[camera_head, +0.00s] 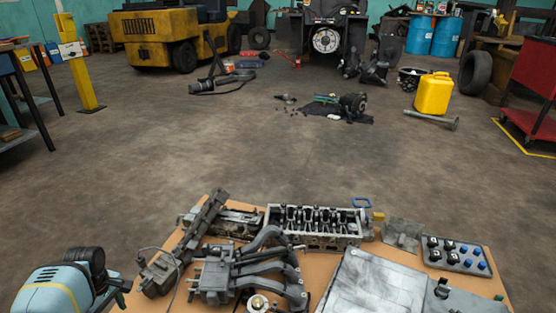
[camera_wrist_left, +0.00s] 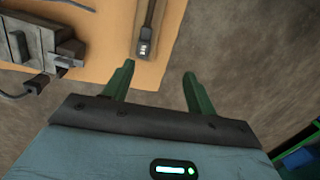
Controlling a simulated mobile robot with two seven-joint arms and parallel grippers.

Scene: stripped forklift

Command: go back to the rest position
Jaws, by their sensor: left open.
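My left gripper (camera_wrist_left: 158,69) shows its two green fingers spread apart in the left wrist view, with nothing between them. The fingers are at the edge of a tan workbench top (camera_wrist_left: 105,65), with bare floor below the right finger. In the head view, my left arm comes in at the lower left, and small green parts of the gripper (camera_head: 122,290) show beside the left edge of the bench. My right gripper is in neither view.
On the bench lie a cylinder head (camera_head: 315,238), a manifold with curved pipes (camera_head: 265,265), a grey panel (camera_head: 375,288) and a tray of sockets (camera_head: 456,256). A metal tool (camera_wrist_left: 147,35) lies near the fingers. Beyond is open floor (camera_head: 270,160), with a yellow forklift (camera_head: 160,38) behind.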

